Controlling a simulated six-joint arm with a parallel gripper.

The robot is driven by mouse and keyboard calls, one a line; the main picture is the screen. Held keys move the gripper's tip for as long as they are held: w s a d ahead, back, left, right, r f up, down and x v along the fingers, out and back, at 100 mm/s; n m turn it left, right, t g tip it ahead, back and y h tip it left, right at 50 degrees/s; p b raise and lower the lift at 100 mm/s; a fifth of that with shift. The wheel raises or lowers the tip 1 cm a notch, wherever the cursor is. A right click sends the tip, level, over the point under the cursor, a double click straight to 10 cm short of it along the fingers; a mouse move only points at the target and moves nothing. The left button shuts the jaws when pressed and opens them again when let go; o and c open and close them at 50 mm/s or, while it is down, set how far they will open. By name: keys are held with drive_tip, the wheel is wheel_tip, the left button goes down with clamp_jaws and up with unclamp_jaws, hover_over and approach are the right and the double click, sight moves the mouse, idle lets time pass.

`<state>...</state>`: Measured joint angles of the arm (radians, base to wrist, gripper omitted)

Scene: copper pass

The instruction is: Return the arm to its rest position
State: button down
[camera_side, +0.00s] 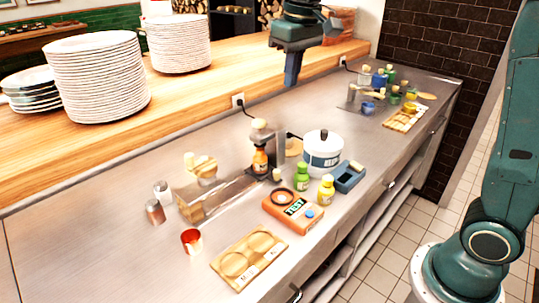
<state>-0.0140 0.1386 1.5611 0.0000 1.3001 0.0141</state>
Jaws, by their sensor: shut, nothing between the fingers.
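My gripper (291,74) hangs at the top middle of the side view, above the steel counter (350,140) in the picture. It points down, its fingers are together, and nothing is held in it. The upper part of my gripper is cut by the top edge of the picture. My arm's base and a link show at the right, with the part between them and the gripper out of view.
Bottles, a white pot (323,158), an orange box (292,211) and a wooden board (249,259) stand on the counter. Tall plate stacks (95,80) stand on the wooden ledge (190,88). More small items stand at the far right end.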

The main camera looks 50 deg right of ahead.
drive_tip(key=s+f+t, duration=0.2)
drive_tip(key=s+f, duration=0.1)
drive_tip(key=s, duration=0.9)
drive_tip(key=s+f+t, duration=0.2)
drive_tip(key=s+f, duration=0.1)
drive_tip(key=s, duration=0.9)
drive_tip(key=shift+s+d+f, duration=0.2)
drive_tip(key=shift+d+f, duration=0.05)
drive_tip(key=shift+d, duration=0.05)
